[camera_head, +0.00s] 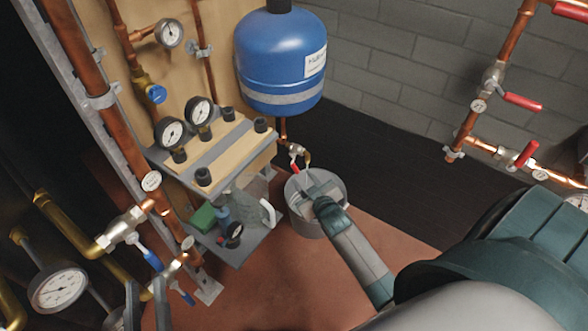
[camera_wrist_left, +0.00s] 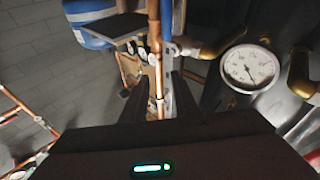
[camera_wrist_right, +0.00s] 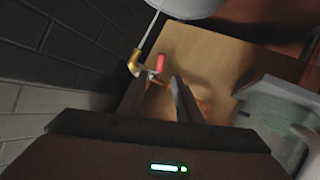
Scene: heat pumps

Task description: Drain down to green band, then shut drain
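The drain valve (camera_head: 296,151) has a red lever and a brass outlet; it sits below the blue vessel (camera_head: 282,58). In the right wrist view the red lever (camera_wrist_right: 159,63) and brass outlet (camera_wrist_right: 135,62) lie just beyond my fingertips. My right gripper (camera_head: 304,176) is open and empty at the valve, above the grey bucket (camera_head: 318,225). My left gripper (camera_head: 146,283) is open near the left pipes; a copper pipe (camera_wrist_left: 154,40) shows between its fingers in the left wrist view. Several dial gauges, including one on the upper pipe (camera_head: 169,33), show no legible green band.
A shelf unit (camera_head: 240,250) holds a clear jug (camera_head: 253,210) and a green box (camera_head: 203,218) left of the bucket. A large gauge (camera_head: 58,288) and blue-handled valves (camera_head: 152,259) crowd the lower left. Red-handled pipes (camera_head: 523,102) run along the right wall.

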